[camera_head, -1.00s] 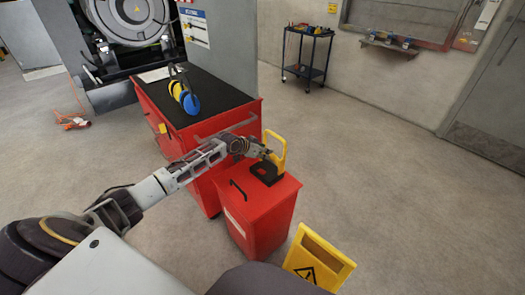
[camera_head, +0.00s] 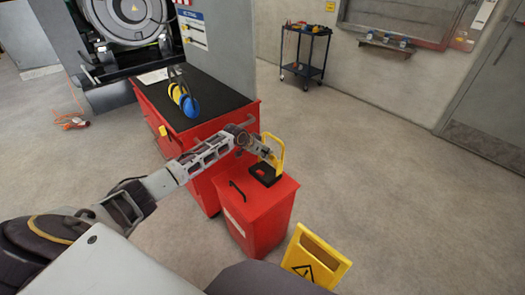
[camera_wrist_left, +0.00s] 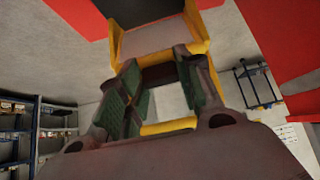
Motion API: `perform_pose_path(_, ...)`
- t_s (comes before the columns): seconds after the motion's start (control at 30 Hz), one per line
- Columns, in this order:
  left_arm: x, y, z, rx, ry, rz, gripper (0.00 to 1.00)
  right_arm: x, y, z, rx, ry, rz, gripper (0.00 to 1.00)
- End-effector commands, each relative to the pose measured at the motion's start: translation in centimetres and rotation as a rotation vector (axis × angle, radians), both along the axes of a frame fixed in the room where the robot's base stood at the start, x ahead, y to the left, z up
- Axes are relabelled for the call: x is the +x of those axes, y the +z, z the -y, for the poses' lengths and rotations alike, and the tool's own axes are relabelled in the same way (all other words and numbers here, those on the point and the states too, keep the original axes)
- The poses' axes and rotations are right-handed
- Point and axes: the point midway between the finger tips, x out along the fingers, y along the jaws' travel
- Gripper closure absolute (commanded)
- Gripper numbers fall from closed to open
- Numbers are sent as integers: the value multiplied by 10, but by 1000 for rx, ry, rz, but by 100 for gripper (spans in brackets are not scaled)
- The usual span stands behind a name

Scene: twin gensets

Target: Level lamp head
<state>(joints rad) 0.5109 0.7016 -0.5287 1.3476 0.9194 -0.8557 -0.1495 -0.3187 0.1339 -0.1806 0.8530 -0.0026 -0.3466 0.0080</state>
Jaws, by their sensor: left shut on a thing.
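The work lamp (camera_head: 272,150) has a yellow frame on a black base (camera_head: 265,174). It stands on top of a red bin (camera_head: 262,215) in the head view. My left gripper (camera_head: 270,157) reaches it from the left and is shut on the lamp's upper part. In the left wrist view, the green-padded fingers of my left gripper (camera_wrist_left: 160,95) stand on either side of the lamp, with its yellow frame (camera_wrist_left: 165,127) around and between them. The lamp head is mostly hidden by the gripper in the head view, so its exact tilt cannot be told. My right gripper is not seen.
A yellow warning sign (camera_head: 316,260) stands close in front of the bin. A dark trolley (camera_head: 305,55) is by the back wall. The floor at right is clear.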

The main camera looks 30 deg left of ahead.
Motion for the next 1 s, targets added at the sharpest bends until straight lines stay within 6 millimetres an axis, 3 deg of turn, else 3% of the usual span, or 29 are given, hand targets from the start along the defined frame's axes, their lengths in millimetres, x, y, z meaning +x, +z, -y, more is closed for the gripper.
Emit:
perform_pose_path(0.17,4,5,2,14,-1,-41,100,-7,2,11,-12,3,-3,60)
perform_pose_path(0.7,13,10,6,79,-1,-225,100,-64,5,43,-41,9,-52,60)
perform_pose_path(1.0,15,11,6,111,-1,-310,100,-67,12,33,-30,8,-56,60)
